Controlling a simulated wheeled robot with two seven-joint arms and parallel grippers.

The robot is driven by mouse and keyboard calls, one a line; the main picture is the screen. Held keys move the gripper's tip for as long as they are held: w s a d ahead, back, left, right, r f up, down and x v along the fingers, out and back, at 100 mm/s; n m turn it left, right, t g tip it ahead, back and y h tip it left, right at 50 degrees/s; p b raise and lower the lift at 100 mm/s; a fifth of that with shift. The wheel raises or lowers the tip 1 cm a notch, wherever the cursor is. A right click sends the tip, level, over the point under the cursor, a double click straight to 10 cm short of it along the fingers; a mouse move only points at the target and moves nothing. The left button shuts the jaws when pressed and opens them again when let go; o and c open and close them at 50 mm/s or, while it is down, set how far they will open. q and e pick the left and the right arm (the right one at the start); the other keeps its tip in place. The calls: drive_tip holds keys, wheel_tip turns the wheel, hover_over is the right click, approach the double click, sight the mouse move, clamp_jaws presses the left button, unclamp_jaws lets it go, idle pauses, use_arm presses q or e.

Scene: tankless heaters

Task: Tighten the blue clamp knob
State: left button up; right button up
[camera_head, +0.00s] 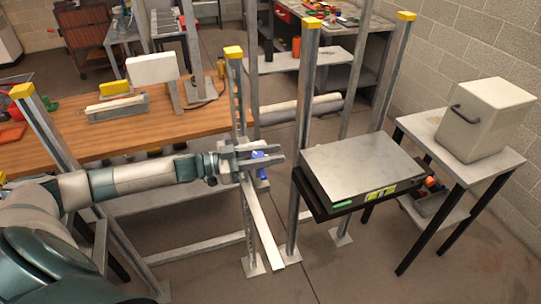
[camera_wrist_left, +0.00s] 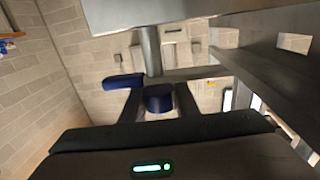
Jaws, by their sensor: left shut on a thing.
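The blue clamp knob (camera_head: 259,154) is at the metal post beside the wooden bench, partly hidden by my left gripper. My left gripper (camera_head: 272,158) reaches in from the left with its two fingers around the knob. In the left wrist view the round dark-blue knob (camera_wrist_left: 158,98) sits between the two dark fingers of the gripper (camera_wrist_left: 159,104), which is shut on it. Another blue piece (camera_wrist_left: 122,82) shows just left of the fingers there. How far the knob is turned cannot be told. My right gripper is not in view.
Upright metal posts with yellow caps (camera_head: 310,23) stand around the work spot. A flat grey metal unit (camera_head: 362,163) rests on a dark shelf to the right. A beige box (camera_head: 486,118) stands on a side table. The wooden bench (camera_head: 190,124) lies behind my left arm.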

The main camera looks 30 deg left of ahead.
use_arm(q)
drive_tip(key=o, duration=1.1)
drive_tip(key=shift+c, duration=0.2)
drive_tip(key=b+v, duration=0.3)
drive_tip(key=v, duration=1.4)
drive_tip(key=shift+s+a, duration=0.1)
drive_tip(key=shift+s, duration=0.05)
